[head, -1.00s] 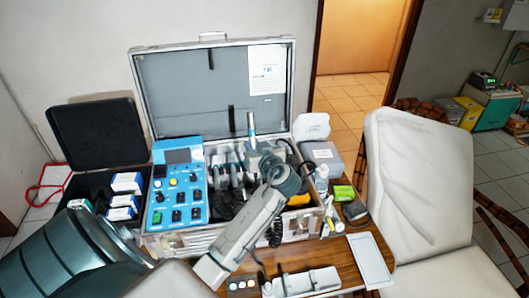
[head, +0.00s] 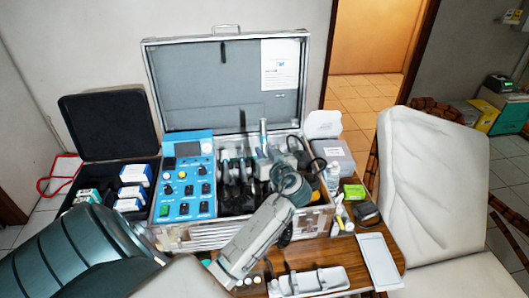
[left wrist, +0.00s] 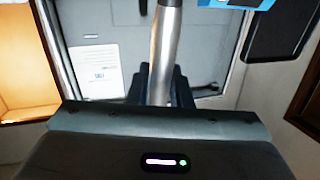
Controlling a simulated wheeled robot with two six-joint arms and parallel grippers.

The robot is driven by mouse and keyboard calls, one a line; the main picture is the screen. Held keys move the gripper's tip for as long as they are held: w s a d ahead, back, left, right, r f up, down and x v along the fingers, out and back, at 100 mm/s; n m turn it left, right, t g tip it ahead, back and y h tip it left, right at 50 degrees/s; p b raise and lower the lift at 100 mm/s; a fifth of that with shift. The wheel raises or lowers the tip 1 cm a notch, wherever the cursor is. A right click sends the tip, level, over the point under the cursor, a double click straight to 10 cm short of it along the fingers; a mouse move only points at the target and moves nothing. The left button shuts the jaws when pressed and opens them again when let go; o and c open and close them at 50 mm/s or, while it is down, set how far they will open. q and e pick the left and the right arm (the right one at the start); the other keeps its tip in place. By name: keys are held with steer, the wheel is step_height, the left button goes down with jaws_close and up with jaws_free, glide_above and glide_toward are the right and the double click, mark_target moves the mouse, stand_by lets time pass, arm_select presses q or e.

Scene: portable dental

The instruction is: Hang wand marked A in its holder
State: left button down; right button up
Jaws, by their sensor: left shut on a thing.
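A slim silver wand (head: 263,132) stands upright in my left gripper (head: 268,160), over the right part of the open case. My left gripper is shut on it; my forearm and wrist hide part of the area below. In the left wrist view the wand's silver shaft (left wrist: 166,50) rises between the dark fingers (left wrist: 165,88). No letter A can be read on it. A row of holders with other handpieces (head: 235,165) is in the case, just left of the gripper; which holder belongs to this wand cannot be told. My right gripper is not in view.
The silver case (head: 210,237) has its lid (head: 205,85) raised behind the gripper. A blue control panel (head: 187,178) fills its left side. Bottles (head: 333,178), a green box (head: 354,191) and a white tray (head: 378,262) are on the wooden table. A white chair (head: 430,180) stands right.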

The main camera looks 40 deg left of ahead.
arm_select(q)
steer(key=shift+d+f+b, duration=0.1)
steer(key=shift+f+b, duration=0.05)
steer(key=shift+b, duration=0.2)
stand_by(0.7)
steer(key=shift+s+f, duration=0.1)
steer(key=shift+f, duration=0.05)
steer(key=shift+s+d+f+b, duration=0.15)
steer(key=shift+d+f+b, duration=0.05)
steer(key=shift+f+b, duration=0.45)
steer(key=shift+s+d+f+b, duration=0.1)
steer(key=shift+d+f+b, duration=0.05)
steer(key=shift+f+b, duration=0.45)
steer(key=shift+s+d+f+b, duration=0.15)
steer(key=shift+d+f+b, duration=0.05)
steer(key=shift+f+b, duration=0.45)
steer(key=shift+s+d+f+b, duration=0.15)
steer(key=shift+d+f+b, duration=0.05)
steer(key=shift+f+b, duration=0.45)
steer(key=shift+s+d+f+b, duration=0.15)
steer(key=shift+f+b, duration=0.5)
steer(key=c, duration=1.2)
jaws_free()
steer(key=shift+c, duration=0.2)
